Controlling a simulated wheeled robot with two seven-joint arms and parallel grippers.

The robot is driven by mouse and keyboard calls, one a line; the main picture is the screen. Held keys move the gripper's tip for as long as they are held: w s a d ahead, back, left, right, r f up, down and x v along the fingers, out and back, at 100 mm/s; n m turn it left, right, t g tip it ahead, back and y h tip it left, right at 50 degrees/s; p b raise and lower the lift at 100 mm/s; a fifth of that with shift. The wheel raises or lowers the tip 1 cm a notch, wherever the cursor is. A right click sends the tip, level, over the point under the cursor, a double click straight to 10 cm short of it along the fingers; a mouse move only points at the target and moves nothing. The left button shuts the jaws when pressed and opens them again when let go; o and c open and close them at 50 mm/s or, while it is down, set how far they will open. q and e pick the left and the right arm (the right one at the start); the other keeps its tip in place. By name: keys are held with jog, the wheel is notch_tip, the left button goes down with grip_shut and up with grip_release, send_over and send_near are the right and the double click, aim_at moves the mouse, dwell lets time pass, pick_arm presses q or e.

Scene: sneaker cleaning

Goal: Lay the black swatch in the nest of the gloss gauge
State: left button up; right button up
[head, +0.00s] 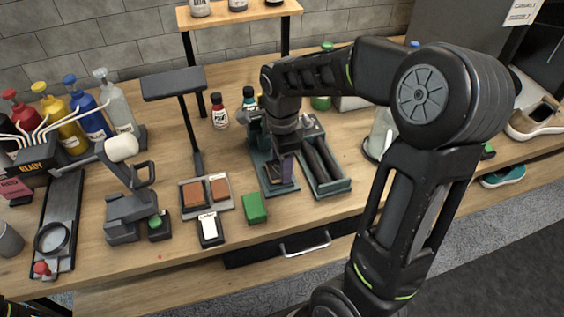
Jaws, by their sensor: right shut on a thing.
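My right gripper (284,154) points down at mid-table, shut on a thin dark piece that looks like the black swatch (283,173). The swatch is upright between the fingers, partly hidden by them. It is over or in a narrow teal-grey fixture (265,180), which may be the gloss gauge; my wrist hides its back part. I cannot tell whether the swatch touches the fixture. A grey tray (207,208) left of it holds brown and reddish swatches. My left gripper is out of view.
A tray with dark rollers (325,170) stands close right of the fixture. A green block (254,208) is in front. A lamp-like stand (175,84), small bottles (219,112) and a wooden shelf (240,14) are behind.

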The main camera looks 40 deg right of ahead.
jog(key=o, duration=1.4)
jog(key=shift+r, duration=3.9)
